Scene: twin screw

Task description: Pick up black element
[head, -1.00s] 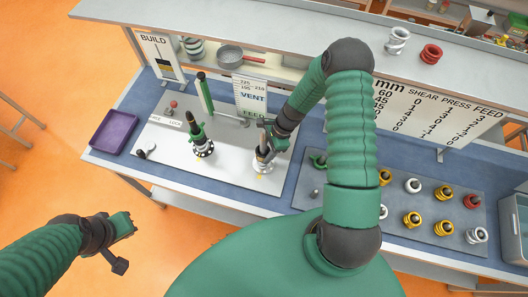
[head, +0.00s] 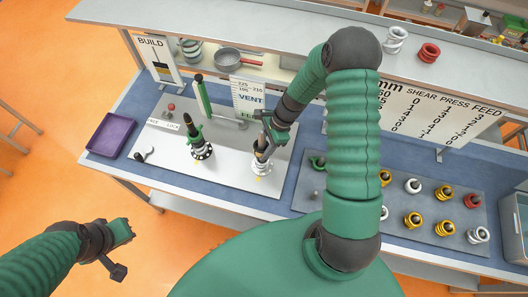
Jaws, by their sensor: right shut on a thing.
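My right gripper (head: 262,151) is at the right-hand post on the pale work plate. It is shut on a small dark piece, which looks like the black element; the fingers hide most of it. A white ring-like base (head: 261,168) shows just below the fingers. I cannot tell whether the dark piece touches this base. To the left, another post carries a stack (head: 198,144) with a black top, a green collar and a black-and-white ring. My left gripper (head: 128,252) is away from the table at lower left; its jaw opening is unclear.
A purple tray (head: 98,149) lies at the table's left. A grey board (head: 398,192) at right holds several yellow, white and red screw pieces. Signs stand behind the work plate, and a raised shelf (head: 285,40) runs along the back.

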